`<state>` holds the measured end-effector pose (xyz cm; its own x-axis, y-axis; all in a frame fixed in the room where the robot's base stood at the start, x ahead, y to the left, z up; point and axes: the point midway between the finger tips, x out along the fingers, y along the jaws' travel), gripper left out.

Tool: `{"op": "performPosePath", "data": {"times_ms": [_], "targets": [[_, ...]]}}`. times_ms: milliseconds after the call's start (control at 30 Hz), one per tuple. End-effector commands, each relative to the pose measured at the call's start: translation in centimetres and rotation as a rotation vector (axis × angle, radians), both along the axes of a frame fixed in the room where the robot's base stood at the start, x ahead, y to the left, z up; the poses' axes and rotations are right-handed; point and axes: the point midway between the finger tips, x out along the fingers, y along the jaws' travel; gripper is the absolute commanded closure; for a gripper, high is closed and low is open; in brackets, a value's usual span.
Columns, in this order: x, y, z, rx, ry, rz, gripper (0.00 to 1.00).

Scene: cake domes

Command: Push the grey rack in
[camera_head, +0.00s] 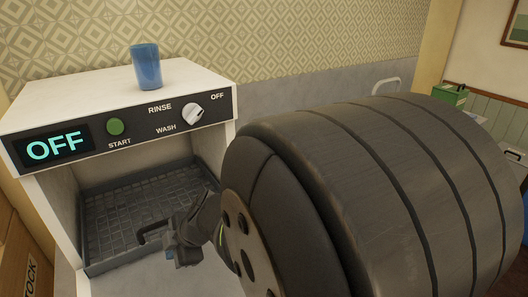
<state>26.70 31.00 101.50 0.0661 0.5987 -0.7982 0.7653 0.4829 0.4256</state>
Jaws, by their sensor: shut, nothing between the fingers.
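The grey rack (125,207) sits inside the open white machine (190,78), low in its bay. Its flat gridded floor and its front wall show, and a dark handle (148,233) stands out at the front. My gripper (178,258) is shut and empty, just right of the handle and by the rack's front right part. I cannot tell whether it touches the rack. My large dark arm link covers the right half of the view and hides what lies behind it.
A blue cup (146,66) stands on top of the machine. The front panel has a display (55,147) reading OFF, a green start button (115,127) and a white knob (192,113). A cardboard box (22,255) stands at the left. A green box (450,95) is at the far right.

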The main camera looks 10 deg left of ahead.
Motion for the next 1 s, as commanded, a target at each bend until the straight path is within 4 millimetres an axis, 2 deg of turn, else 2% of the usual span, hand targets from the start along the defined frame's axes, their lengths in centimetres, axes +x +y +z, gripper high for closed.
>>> {"op": "performPosePath", "data": {"times_ms": [200,500,1000], "targets": [[0.1,1.8,-2.6,-0.004,0.003,0.001,1.00],[2.6,4.3,-2.5,-0.001,0.000,0.000,1.00],[3.1,4.8,-2.4,-0.001,0.000,0.000,1.00]]}}
